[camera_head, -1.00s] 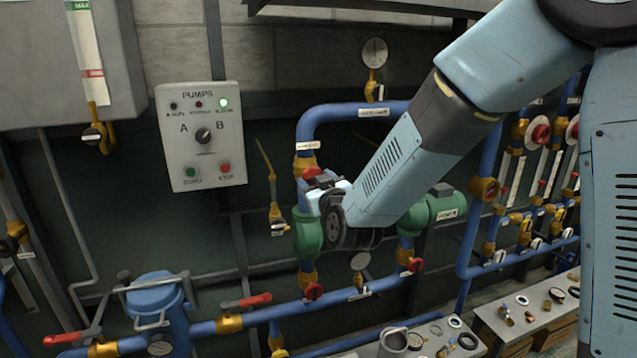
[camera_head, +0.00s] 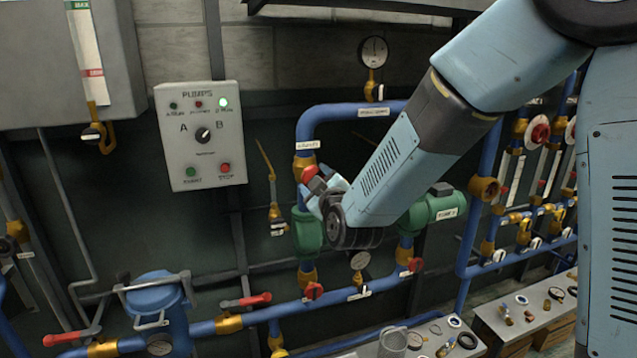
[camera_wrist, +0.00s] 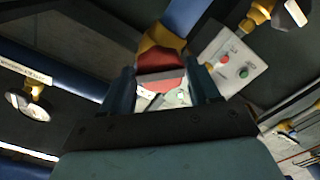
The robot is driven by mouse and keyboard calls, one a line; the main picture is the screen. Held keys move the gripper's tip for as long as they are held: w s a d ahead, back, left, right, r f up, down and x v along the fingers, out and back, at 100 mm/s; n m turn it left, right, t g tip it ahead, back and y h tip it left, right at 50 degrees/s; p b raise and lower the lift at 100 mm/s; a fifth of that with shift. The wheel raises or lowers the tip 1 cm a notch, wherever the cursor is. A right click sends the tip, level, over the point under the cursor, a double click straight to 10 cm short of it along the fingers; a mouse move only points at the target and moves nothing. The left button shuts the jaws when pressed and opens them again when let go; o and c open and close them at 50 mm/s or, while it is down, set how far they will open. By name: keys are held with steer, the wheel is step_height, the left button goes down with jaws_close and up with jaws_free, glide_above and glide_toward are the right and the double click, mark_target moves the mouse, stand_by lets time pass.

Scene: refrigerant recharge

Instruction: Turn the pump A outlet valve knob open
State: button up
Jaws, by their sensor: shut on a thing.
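The pump A outlet valve's red knob (camera_head: 308,173) sits on a brass valve body (camera_head: 303,162) above the left green pump (camera_head: 306,232). My gripper (camera_head: 318,186) reaches it from the right and front, and partly hides the knob. In the wrist view the red knob (camera_wrist: 160,77) lies between the two fingers of my gripper (camera_wrist: 165,88), which is shut on it. The brass body (camera_wrist: 158,44) and a blue pipe (camera_wrist: 184,16) show just behind it. A white label (camera_head: 307,145) sits on the pipe above; its text is too small to read.
A grey pumps panel (camera_head: 200,135) with an A/B selector is on the wall to the left. A gauge (camera_head: 373,52) is above right. A lower red knob (camera_head: 314,291) and a blue strainer (camera_head: 158,300) are below. A second green pump (camera_head: 440,203) is to the right.

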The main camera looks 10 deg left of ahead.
steer(key=shift+w+d+n, duration=0.1)
steer(key=shift+d+n, duration=0.05)
steer(key=shift+n, duration=0.15)
steer(key=n, duration=0.4)
stand_by(0.5)
steer(key=shift+n, duration=0.3)
steer(key=n, duration=0.3)
steer(key=o, duration=1)
steer(key=shift+n, duration=0.3)
steer(key=shift+o, duration=0.2)
